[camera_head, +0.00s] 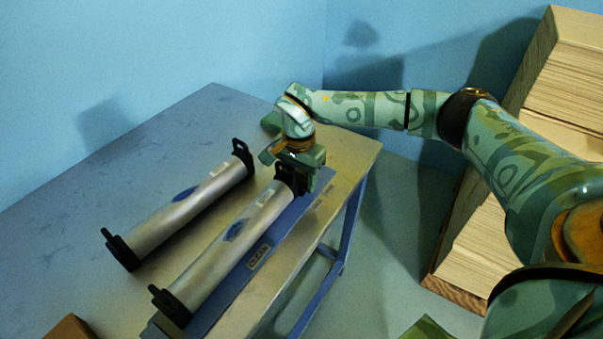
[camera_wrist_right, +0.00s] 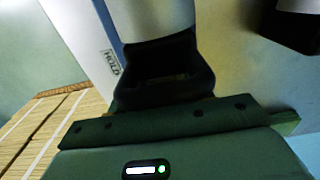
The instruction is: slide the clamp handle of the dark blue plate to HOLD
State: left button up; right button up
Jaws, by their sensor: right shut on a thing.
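The dark blue plate (camera_head: 226,292) lies on the table along its right side, under a silver roll with black end pieces (camera_head: 233,243). A pale label sits on the plate's right side; in the right wrist view it reads HOLD (camera_wrist_right: 111,62). The black clamp handle (camera_head: 289,178) stands at the plate's far end, and it also shows in the right wrist view (camera_wrist_right: 165,72) as a dark loop. My right gripper (camera_head: 293,168) is shut on this handle from the far side. Its fingertips are largely hidden. My left gripper is not in view.
A second silver roll (camera_head: 190,208) with black ends lies parallel to the left. The table (camera_head: 70,235) is bare on its left side. A brown block (camera_head: 70,329) shows at the bottom left. A wooden shelf (camera_head: 475,235) stands at the right, past the table edge.

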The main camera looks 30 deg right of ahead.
jog(key=shift+s+a+p, duration=0.2)
jog(key=shift+a, duration=0.25)
jog(key=shift+s+a+p, duration=0.2)
jog(key=shift+a, duration=0.25)
jog(key=o, duration=1.1)
pick_arm(q)
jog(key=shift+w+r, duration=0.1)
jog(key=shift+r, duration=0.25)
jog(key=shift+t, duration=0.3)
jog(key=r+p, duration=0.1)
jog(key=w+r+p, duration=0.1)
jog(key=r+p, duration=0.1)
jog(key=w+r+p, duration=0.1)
jog(key=p, duration=0.1)
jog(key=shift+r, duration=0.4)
pick_arm(e)
notch_tip(320, 180, up, 16)
jog(key=shift+w+r, duration=0.1)
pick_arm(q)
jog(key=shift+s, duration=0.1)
